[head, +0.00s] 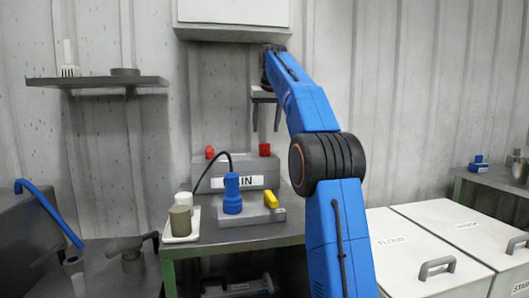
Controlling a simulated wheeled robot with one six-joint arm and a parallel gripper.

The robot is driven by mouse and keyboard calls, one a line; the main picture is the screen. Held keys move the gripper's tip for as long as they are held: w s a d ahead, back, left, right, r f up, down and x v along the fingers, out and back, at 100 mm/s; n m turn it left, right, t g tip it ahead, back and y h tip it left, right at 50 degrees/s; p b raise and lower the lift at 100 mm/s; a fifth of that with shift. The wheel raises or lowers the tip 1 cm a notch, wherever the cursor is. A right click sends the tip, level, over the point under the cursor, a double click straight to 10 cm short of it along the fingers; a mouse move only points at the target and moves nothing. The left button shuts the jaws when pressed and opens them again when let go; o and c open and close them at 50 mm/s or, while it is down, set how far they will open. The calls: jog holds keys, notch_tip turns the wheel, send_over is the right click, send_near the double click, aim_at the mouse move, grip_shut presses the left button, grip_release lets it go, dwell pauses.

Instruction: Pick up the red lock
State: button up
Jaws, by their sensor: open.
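Two small red things sit on top of a grey box (262,167) with a partly hidden white label. The left one (210,152) is small and rounded, and the right one (264,150) is a squarer block. Either may be the red lock; they are too small to tell. My gripper (266,122) points down with its two fingers apart and empty. In the picture it is just above the right red thing, with a gap between them.
In front of the box, a blue plug (232,195) with a black cable and a yellow piece (271,200) sit on a grey base. A tray (182,238) with cups is at left. A white cabinet (232,12) hangs above. White bins (440,222) stand at right.

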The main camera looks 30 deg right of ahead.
aim_at(265, 145)
jog(key=x, duration=0.4)
jog(key=shift+s+x, duration=0.15)
jog(key=shift+x, duration=1.2)
jog(key=shift+s+x, duration=0.15)
jog(key=shift+x, duration=1.2)
jog(key=shift+f, duration=0.1)
jog(key=c, duration=1.2)
